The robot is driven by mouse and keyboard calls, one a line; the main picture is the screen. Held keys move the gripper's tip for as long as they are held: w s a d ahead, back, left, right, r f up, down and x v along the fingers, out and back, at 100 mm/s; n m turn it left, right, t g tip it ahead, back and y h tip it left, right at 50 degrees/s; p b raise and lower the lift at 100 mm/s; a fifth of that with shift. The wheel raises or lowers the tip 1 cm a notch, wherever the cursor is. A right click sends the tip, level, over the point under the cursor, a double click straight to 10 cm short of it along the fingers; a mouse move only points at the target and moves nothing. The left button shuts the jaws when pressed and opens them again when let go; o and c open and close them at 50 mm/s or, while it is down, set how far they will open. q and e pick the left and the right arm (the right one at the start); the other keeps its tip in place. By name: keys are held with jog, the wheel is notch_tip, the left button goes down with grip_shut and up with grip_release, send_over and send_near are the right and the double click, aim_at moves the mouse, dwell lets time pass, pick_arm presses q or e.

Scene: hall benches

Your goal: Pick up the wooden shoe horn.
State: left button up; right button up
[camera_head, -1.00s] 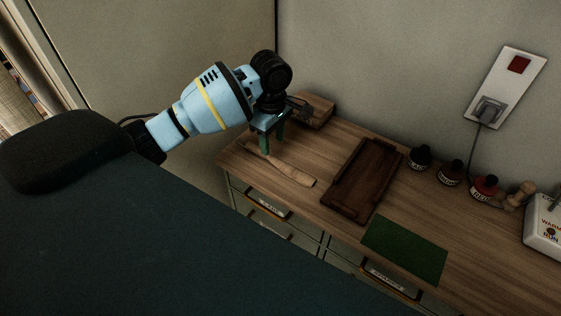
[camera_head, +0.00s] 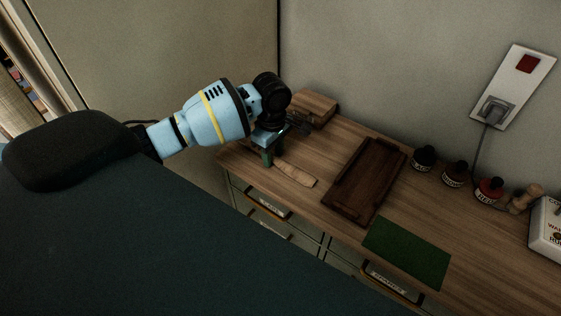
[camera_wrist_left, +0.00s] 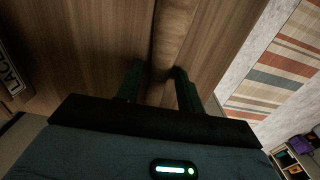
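The wooden shoe horn (camera_head: 297,175) lies flat near the front left edge of the wooden bench top, its wide end towards the tray. My left gripper (camera_head: 271,158) is low over its narrow end, pointing down, and hides part of it in the head view. In the left wrist view the shoe horn (camera_wrist_left: 173,30) runs between the two green fingers of the gripper (camera_wrist_left: 157,75). The fingers are apart, with a gap on the left side and the right finger close to the wood. My right gripper is not in view.
A dark wooden tray (camera_head: 346,207) lies right of the shoe horn, with a green mat (camera_head: 408,252) beyond it. A wooden block (camera_head: 312,108) stands behind the gripper. Several small bottles (camera_head: 454,173) line the wall. Labelled drawers (camera_head: 270,203) are below the front edge.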

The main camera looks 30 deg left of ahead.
pick_arm(q)
grip_shut()
jog(key=shift+r, duration=0.1)
